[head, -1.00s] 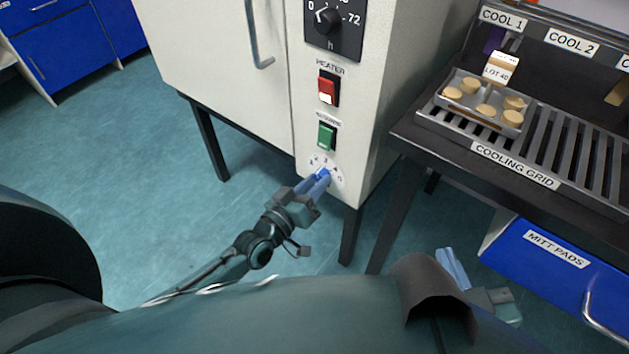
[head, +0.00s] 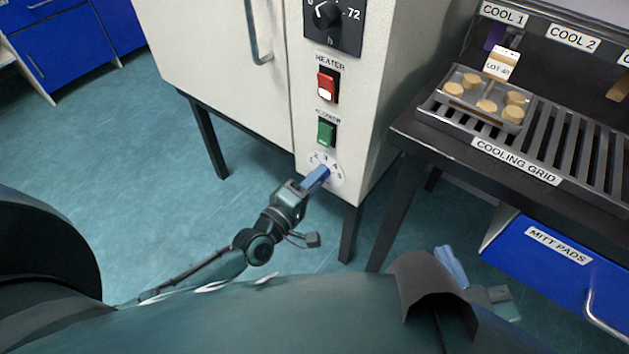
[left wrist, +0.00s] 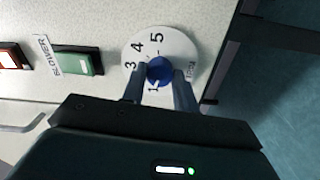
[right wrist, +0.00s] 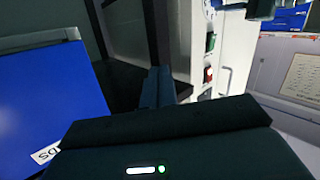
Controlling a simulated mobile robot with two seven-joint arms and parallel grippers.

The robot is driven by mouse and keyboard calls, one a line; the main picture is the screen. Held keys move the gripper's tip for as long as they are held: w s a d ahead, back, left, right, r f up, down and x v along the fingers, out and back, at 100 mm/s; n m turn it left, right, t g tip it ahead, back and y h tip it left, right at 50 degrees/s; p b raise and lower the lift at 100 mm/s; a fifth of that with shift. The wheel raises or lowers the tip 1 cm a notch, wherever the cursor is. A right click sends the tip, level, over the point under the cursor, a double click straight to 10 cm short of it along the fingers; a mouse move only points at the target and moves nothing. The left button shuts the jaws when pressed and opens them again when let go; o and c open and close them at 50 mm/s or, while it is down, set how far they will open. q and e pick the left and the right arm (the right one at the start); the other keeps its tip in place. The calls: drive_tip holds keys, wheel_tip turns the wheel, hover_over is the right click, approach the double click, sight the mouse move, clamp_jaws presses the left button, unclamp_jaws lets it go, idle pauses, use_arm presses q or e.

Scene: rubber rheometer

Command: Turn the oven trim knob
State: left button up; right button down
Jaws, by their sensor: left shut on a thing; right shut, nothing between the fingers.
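The trim knob is a small blue knob (left wrist: 160,71) on a round white dial (left wrist: 176,44) marked with numbers, low on the oven's front panel. In the left wrist view, my left gripper (left wrist: 160,82) has one finger on each side of the knob and is shut on it.
Above the dial are a green blower switch (head: 327,132), a red heater switch (head: 327,87) and a black timer dial (head: 330,18). To the right, a tray (head: 470,113) with several tan discs stands on the cooling grid (head: 560,150). A blue mitt pads drawer (head: 545,255) is below.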

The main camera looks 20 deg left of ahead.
use_arm(q)
drive_tip(key=shift+n, duration=0.7)
use_arm(e)
drive_tip(key=shift+w+r, duration=0.1)
drive_tip(key=shift+r, duration=0.05)
use_arm(q)
drive_tip(key=o, duration=1)
drive_tip(key=shift+c, duration=0.2)
drive_tip(key=shift+s, duration=0.15)
drive_tip(key=p+v, duration=0.1)
drive_tip(key=v, duration=1.2)
drive_tip(key=shift+p, duration=0.3)
use_arm(e)
drive_tip(key=shift+s+d+g, duration=0.2)
drive_tip(key=shift+d+g, duration=0.05)
drive_tip(key=shift+g, duration=0.25)
